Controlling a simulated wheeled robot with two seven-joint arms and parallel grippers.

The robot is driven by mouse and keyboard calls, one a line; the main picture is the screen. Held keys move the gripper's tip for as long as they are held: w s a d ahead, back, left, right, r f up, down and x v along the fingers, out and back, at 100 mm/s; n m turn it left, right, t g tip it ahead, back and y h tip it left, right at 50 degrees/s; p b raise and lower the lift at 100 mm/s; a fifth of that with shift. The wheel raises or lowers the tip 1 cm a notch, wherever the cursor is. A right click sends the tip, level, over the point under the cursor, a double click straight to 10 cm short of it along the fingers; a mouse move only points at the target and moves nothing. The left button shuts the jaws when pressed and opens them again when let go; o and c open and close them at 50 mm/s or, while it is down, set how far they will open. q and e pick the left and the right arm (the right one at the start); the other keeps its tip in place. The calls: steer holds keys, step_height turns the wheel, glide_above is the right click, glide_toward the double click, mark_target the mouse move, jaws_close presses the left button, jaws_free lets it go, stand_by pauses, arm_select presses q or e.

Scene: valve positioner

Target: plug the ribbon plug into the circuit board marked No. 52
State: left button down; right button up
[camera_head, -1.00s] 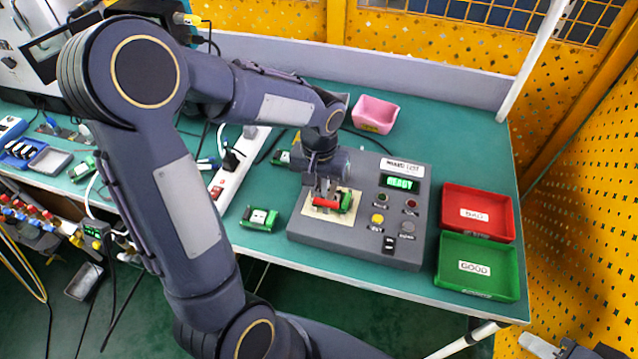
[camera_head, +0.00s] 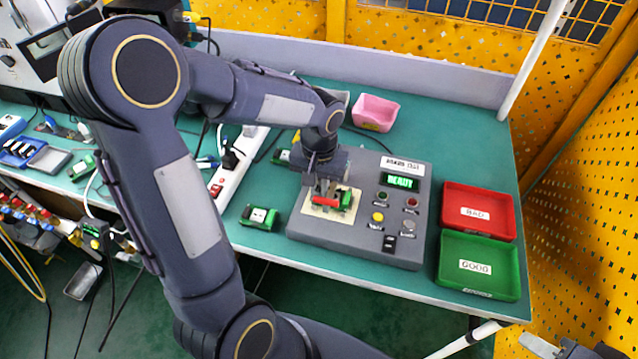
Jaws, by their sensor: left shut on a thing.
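My left gripper (camera_head: 325,190) points down over the cream pad on the grey tester box and is shut on a small red piece, which looks like the ribbon plug (camera_head: 325,202). The red piece is at a green circuit board (camera_head: 347,200) lying on that pad. I cannot tell whether the plug is seated in the board or only touching it. Another green board (camera_head: 259,217) with a white label lies on the table left of the box. A further green board (camera_head: 282,157) is partly hidden behind my arm. No board number is readable.
The grey tester box (camera_head: 400,250) has buttons, a switch and a lit green display (camera_head: 400,181). A red BAD tray (camera_head: 478,190) and a green GOOD tray (camera_head: 477,290) stand to its right. A pink bin (camera_head: 375,113) and a white power strip (camera_head: 240,165) are behind and left.

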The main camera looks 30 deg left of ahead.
arm_select(q)
steer(key=shift+f, duration=0.1)
stand_by(0.6)
steer(key=c, duration=1.5)
jaws_free()
steer(key=shift+c, duration=0.2)
steer(key=shift+o, duration=0.8)
steer(key=shift+d, duration=0.1)
steer(key=shift+c, duration=0.4)
